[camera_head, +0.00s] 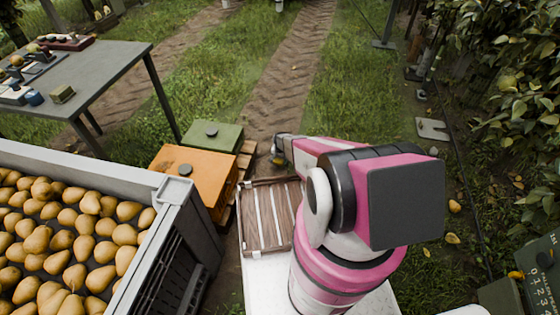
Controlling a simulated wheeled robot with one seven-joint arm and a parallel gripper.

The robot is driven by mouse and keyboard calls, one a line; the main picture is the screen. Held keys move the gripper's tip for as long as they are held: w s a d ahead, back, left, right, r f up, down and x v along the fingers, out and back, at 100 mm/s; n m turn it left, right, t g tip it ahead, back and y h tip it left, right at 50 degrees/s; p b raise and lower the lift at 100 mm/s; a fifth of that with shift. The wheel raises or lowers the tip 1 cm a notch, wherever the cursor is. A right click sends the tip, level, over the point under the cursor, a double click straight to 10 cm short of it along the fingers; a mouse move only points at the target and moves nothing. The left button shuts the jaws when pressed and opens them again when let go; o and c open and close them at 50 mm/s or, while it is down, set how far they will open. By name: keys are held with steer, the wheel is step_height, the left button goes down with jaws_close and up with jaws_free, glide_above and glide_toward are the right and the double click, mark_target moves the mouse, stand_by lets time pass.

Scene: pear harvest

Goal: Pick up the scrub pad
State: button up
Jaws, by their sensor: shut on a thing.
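My gripper (280,154) is at the far end of my pink and white arm, above the ground just beyond a slatted wooden tray. It is shut on a small yellowish thing (278,161), mostly hidden by the gripper and too small to identify. A small yellow-green block (62,94), which looks like a scrub pad, lies on the grey table (112,62) at the upper left, near its front edge. My gripper is well to the right of this block and apart from it.
A grey crate (110,172) full of pears stands at the lower left. Orange (210,172) and green (222,138) boxes sit on a pallet left of my gripper. The slatted tray (262,238) lies beside my arm. Grass and a dirt track are open ahead.

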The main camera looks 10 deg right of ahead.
steer(key=shift+r, duration=0.5)
steer(key=r, duration=0.3)
steer(key=shift+s+a+r, duration=0.15)
steer(key=shift+s+r, duration=0.1)
steer(key=shift+r, duration=0.1)
steer(key=s+a+r, duration=0.6)
steer(key=s+a, duration=0.1)
steer(key=a, duration=0.1)
steer(key=shift+a+r, duration=0.15)
steer(key=shift+a, duration=0.15)
